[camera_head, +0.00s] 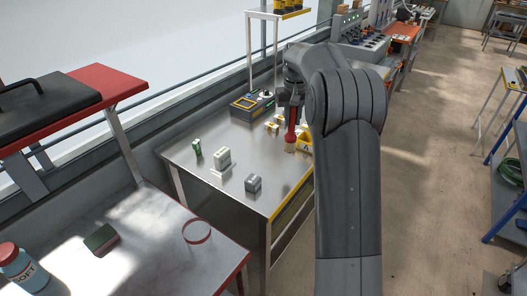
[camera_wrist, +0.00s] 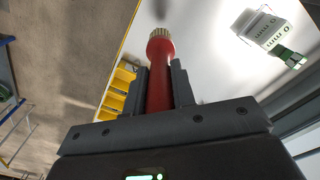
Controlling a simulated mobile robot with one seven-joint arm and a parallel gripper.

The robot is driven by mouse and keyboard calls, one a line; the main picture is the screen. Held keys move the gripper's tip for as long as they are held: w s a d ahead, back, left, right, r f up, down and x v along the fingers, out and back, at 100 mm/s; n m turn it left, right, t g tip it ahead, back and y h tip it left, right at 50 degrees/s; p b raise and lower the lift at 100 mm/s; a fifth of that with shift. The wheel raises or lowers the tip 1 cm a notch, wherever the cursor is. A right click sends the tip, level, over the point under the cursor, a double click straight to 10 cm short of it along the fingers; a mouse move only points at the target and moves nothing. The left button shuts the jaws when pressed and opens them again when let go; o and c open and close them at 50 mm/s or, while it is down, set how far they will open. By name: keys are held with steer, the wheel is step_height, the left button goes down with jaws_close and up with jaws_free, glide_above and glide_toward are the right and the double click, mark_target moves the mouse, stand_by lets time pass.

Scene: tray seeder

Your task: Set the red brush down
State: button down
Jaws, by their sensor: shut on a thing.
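The red brush (camera_head: 291,133) hangs upright from my gripper (camera_head: 291,101), with its pale bristles pointing down over the right part of the metal table (camera_head: 225,140). I cannot tell whether the bristles touch the tabletop. In the wrist view, the two dark fingers of my gripper (camera_wrist: 160,82) are shut on the red handle of the brush (camera_wrist: 158,65), one on each side. The bristle end points away from my gripper. My arm covers part of the table's right side in the head view.
Yellow bins (camera_head: 305,141) stand close beside the brush. A grey-white block (camera_head: 222,158), a green item (camera_head: 197,148) and a small grey block (camera_head: 253,183) stand on the table. A dark device (camera_head: 252,106) is at the back.

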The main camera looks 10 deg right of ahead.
steer(key=w+a+f, duration=0.5)
steer(key=a+f, duration=0.3)
steer(key=f, duration=0.2)
steer(key=shift+a, duration=0.35)
steer(key=shift+f, duration=0.1)
steer(key=c, duration=1.2)
jaws_free()
